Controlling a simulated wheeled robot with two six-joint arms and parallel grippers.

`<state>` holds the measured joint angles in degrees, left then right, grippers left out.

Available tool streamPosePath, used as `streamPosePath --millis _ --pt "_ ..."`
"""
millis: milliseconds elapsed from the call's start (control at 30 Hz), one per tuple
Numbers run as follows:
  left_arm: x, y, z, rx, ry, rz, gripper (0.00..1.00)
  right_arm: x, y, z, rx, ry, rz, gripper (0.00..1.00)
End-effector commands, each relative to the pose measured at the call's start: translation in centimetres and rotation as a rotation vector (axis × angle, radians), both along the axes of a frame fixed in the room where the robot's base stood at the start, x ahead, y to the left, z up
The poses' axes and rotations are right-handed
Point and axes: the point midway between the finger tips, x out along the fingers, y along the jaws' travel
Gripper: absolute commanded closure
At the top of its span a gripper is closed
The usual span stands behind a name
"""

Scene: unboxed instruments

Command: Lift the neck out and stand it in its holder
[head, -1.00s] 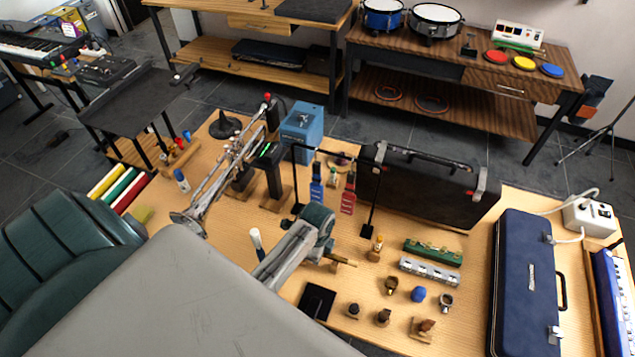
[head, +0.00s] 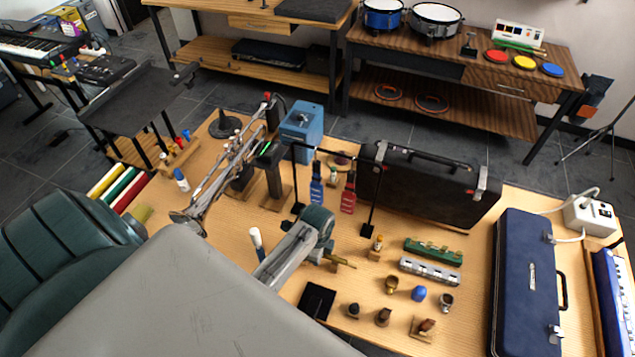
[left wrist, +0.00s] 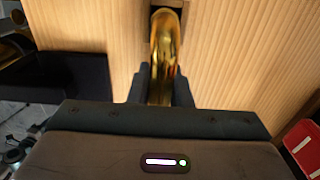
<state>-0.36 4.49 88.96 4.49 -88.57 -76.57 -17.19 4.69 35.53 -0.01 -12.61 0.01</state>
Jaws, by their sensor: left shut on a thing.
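In the left wrist view, a curved gold neck (left wrist: 165,58) lies between the two dark fingers of my left gripper (left wrist: 161,90). The fingers are shut on it. Its far end meets a small brown wooden piece at the top edge; whether it sits in this piece I cannot tell. In the head view, a thin gold part (head: 343,262) shows just right of my left arm's joint; it may be the neck. My arm hides the left gripper itself there. My right gripper is not in view. Which wooden piece is the holder is unclear.
A black case (head: 425,190) stands behind the arm, and a blue case (head: 527,290) lies at the right. Harmonicas (head: 431,270) and several small mouthpieces crowd the right front. A black square (head: 317,301) lies in front.

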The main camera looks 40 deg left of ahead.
Motion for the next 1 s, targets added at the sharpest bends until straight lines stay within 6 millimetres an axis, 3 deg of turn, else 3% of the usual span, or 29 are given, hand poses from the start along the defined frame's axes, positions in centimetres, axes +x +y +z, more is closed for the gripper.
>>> streamPosePath --millis 467,500,600,1000 --pt "0.03 -0.01 -0.01 0.0 -0.001 0.0 1.0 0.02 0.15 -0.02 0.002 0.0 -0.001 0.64" --pt "0.03 -0.01 -0.01 0.0 -0.001 0.0 0.78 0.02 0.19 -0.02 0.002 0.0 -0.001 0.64" --pt "0.03 0.0 -0.01 0.0 -0.001 0.0 0.59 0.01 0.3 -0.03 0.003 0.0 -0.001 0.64" --pt "0.09 0.0 0.53 0.0 -0.003 0.0 0.57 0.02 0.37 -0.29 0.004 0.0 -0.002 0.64"
